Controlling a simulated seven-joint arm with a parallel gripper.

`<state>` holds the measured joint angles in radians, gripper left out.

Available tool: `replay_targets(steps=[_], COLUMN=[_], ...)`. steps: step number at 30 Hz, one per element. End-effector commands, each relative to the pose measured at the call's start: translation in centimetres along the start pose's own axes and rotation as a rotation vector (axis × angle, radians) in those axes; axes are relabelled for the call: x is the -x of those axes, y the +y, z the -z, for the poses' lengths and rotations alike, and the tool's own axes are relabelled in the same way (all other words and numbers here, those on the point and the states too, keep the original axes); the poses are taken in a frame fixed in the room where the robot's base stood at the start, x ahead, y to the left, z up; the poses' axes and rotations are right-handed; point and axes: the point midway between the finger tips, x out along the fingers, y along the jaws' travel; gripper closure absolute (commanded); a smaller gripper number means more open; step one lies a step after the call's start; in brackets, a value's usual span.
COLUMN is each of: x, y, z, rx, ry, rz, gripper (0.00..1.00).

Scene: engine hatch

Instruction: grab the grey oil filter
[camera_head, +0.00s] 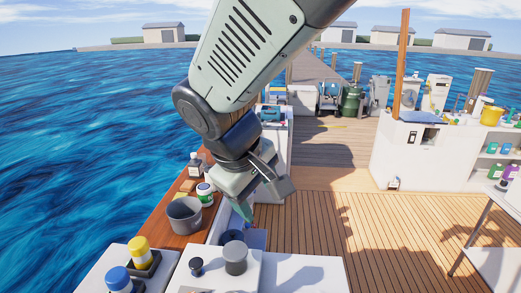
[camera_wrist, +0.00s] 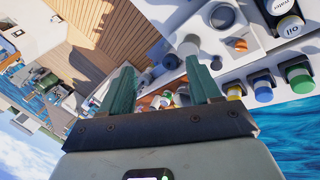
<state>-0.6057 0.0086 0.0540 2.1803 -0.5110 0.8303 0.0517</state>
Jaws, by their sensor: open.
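The grey oil filter (camera_head: 235,259), a short upright cylinder with a darker top, stands on the white hatch top (camera_head: 275,275) at the bottom of the head view.
A small dark knob-like part (camera_head: 196,265) stands left of the filter. Yellow-capped (camera_head: 140,246) and blue-capped (camera_head: 117,277) bottles sit farther left. A grey bucket (camera_head: 184,217) and white jar (camera_head: 205,194) stand on the wooden side ledge. The deck (camera_head: 370,235) is open to the right.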

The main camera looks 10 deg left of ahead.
Motion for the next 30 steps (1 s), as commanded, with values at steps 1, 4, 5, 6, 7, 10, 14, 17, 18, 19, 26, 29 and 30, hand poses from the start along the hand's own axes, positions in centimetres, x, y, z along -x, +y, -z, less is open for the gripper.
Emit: replay_targets(steps=[1, 4, 5, 6, 7, 10, 14, 17, 18, 19, 26, 29, 30], x=[-1.4, -4.2, -5.1, -6.1, -6.9, -9.0, -11.4, -12.9, -13.4, -13.8, -15.5, -16.1, -16.5], y=[-2.3, -7.8, -9.5, -11.8, -13.4, -18.8, -25.7, -30.5, -32.2, -33.4, -38.6, -38.7, -38.5], z=[2.4, 4.1, 4.1, 4.0, 4.0, 3.6, 2.5, 1.2, 0.7, 0.2, -2.1, -1.9, -1.6], rx=[0.113, 0.382, 0.473, 0.593, 0.681, 0.980, 1.360, 1.621, 1.711, 1.772, 2.037, 2.060, 2.060], ry=[-0.009, -0.086, -0.118, -0.155, -0.180, -0.241, -0.272, -0.262, -0.249, -0.239, -0.167, -0.159, -0.159], rz=[-0.009, -0.064, -0.091, -0.131, -0.164, -0.298, -0.512, -0.690, -0.757, -0.802, -1.021, -1.043, -1.043], gripper=[0.38, 0.38, 0.38, 0.38, 0.38, 0.38, 0.38, 0.38, 0.38, 0.38, 0.38, 0.38, 0.38])
